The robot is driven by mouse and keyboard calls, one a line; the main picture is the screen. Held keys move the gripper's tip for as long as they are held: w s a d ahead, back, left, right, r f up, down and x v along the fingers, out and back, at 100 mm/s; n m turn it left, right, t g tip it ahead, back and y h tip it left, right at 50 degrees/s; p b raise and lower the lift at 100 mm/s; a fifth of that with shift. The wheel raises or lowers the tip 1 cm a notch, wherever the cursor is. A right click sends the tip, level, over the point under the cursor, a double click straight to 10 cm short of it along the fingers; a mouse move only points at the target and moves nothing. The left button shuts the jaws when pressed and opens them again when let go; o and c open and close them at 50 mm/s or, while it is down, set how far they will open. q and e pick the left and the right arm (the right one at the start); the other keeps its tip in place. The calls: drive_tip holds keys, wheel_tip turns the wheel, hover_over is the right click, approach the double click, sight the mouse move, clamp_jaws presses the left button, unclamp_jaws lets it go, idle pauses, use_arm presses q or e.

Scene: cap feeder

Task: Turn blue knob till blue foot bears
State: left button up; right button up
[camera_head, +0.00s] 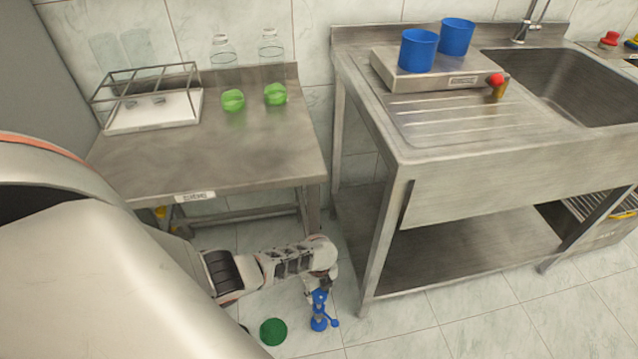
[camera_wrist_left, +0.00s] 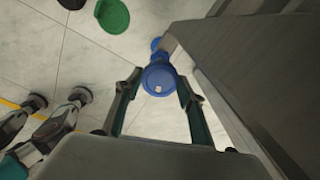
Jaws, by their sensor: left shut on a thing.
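The blue knob (camera_wrist_left: 158,79) shows in the left wrist view as a round blue cap with a small pale mark, between the fingers of my left gripper (camera_wrist_left: 158,88). My left gripper is shut on it. In the head view my left gripper (camera_head: 318,284) reaches down to the blue knob (camera_head: 319,296). Below the knob is the blue foot (camera_head: 319,323), low by the floor near the sink unit's front leg. Whether the foot touches the floor I cannot tell. A blue part also shows just beyond the knob in the wrist view. My right gripper is not in view.
A green disc (camera_head: 273,331) lies on the floor left of the foot. The sink unit (camera_head: 480,185) with its lower shelf stands to the right. The steel table (camera_head: 240,160) holds a rack (camera_head: 150,100) and two green objects. Tiled floor in front is open.

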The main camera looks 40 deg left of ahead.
sight(319, 294)
use_arm(q)
drive_tip(key=shift+d+r, duration=0.1)
drive_tip(key=o, duration=1.1)
drive_tip(key=shift+r, duration=0.1)
wheel_tip(319, 294, up, 12)
